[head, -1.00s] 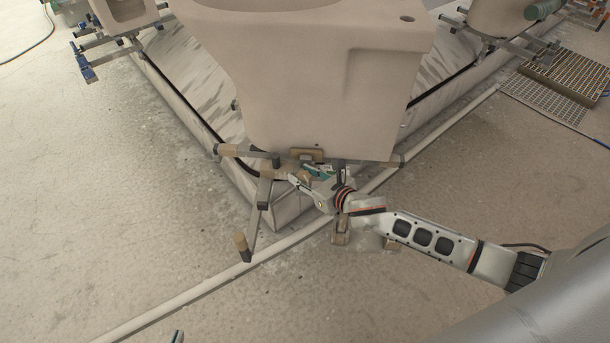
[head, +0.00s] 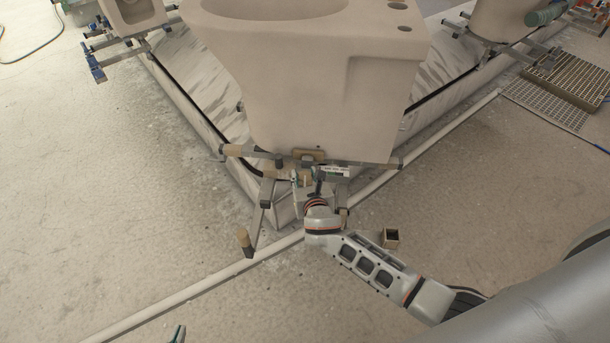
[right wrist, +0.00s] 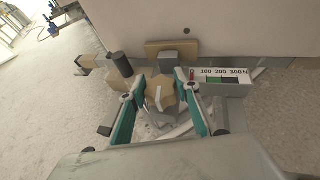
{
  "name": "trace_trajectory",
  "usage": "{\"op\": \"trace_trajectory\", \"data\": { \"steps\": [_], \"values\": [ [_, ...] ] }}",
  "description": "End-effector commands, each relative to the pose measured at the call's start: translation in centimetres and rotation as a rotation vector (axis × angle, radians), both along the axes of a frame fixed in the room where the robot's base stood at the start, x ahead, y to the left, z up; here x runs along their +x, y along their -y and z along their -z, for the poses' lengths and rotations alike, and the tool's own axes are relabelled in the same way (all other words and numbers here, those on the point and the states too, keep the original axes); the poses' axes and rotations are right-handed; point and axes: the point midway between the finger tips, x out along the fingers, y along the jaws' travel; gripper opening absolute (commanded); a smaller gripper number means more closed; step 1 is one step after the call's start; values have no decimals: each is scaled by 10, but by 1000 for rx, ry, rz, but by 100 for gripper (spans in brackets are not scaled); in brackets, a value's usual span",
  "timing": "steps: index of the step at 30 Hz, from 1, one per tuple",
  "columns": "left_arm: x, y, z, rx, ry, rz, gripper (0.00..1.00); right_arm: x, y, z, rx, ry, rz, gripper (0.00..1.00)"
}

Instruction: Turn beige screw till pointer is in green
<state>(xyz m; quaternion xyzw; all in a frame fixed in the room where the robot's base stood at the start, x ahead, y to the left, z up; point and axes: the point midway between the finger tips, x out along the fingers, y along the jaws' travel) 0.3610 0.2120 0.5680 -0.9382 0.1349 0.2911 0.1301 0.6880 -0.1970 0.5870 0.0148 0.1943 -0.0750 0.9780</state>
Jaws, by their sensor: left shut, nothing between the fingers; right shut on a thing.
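The beige screw (right wrist: 162,92) is a star-shaped knob below the front of a large beige toilet bowl (head: 318,105). My right gripper (right wrist: 164,88) is shut on it, one teal finger on each side; the gripper also shows below the bowl in the head view (head: 312,180). To the right of the knob is a white gauge (right wrist: 222,74) marked 100, 200, 300 N. Its red pointer (right wrist: 192,74) stands at the left end, left of the green band (right wrist: 213,80). Only a tip of my left gripper (head: 178,335) shows at the bottom edge, away from the screw.
Stand arms with beige end pads (head: 243,238) stick out around the bowl's base. A pale rail (head: 190,292) runs along the floor. A small open-ended block (head: 391,238) is beside my right arm.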

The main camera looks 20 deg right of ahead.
Motion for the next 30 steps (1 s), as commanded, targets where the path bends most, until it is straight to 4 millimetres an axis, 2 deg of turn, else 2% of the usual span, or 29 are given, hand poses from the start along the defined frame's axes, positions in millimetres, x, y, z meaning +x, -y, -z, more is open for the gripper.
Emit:
{"op": "trace_trajectory", "data": {
  "steps": [8, 9, 11, 23, 26, 30],
  "values": [
    [-3, 0, 2, 4, -6, 8, 0, -1, 1, 3, -1, -4, 1, 10],
    [-3, 0, 3, 5, -6, 9, 0, -1, 1, 3, -1, -4, 1, 34],
    [-3, 0, 2, 6, -6, 10, 0, -1, 1, 3, -1, -4, 1, 49],
    [1, 2, 0, -1, 1, 3, 0, -3, 0, 0, 1, -1, -1, 49],
    [1, 1, 0, -1, 1, 4, 0, -10, -2, -3, 2, -1, -1, 49],
    [0, 1, 0, 0, 0, 4, 0, -31, -5, -11, 1, -2, -2, 49]
  ]
}}
